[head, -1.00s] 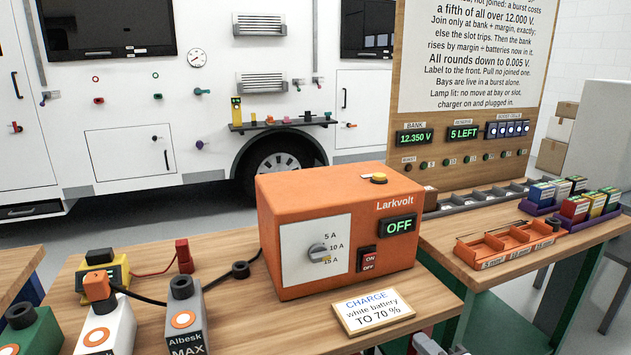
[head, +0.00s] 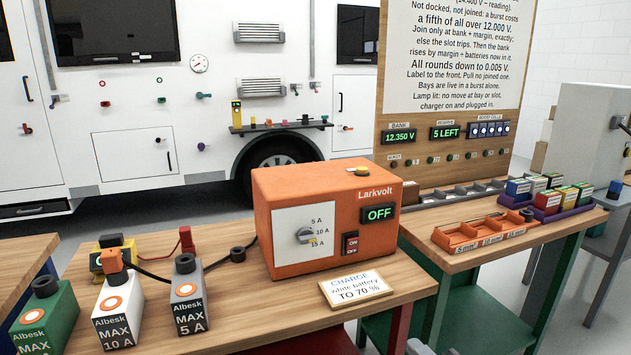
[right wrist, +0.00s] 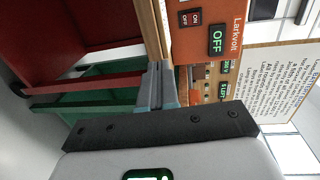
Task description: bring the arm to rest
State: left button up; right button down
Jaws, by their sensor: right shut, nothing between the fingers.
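My right gripper (head: 420,348) shows only as a small grey part at the bottom edge of the head view. In the right wrist view its two grey fingers (right wrist: 158,88) are together and hold nothing. They are below the front edge of the wooden table and apart from the orange Larkvolt charger (head: 325,215). The charger's display (head: 379,214) reads OFF and its dial (head: 306,235) points near 15 A. My left gripper is not in view.
Green, white (head: 119,310) and grey (head: 188,295) Albesk batteries stand at the left of the table. A charge note (head: 355,288) lies before the charger. A second table at the right bears an orange tray (head: 480,235) and small coloured boxes. Dark red and green panels stand below.

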jog(key=s+a+f+g, duration=0.2)
jog(key=s+f, duration=0.1)
jog(key=f, duration=0.4)
jog(key=s+a+f+n+g, duration=0.1)
jog(key=s+a+f+g, duration=0.15)
jog(key=f, duration=0.55)
jog(key=s+a+f+g, duration=0.2)
jog(key=s+f+g, duration=0.15)
jog(key=f, duration=0.35)
jog(key=s+a+f+n+g+h, duration=0.1)
jog(key=s+a+f+n+g, duration=0.2)
jog(key=s+f, duration=0.55)
jog(key=s+d+n+g, duration=0.2)
jog(key=s+n+g, duration=0.2)
jog(key=s+n, duration=0.45)
notch_tip(320, 180, up, 13)
jog(key=s+p, duration=0.1)
jog(key=p, duration=1.2)
jog(key=shift+a+h+p, duration=0.2)
jog(key=shift+h+p, duration=0.2)
jog(key=shift+m, duration=0.25)
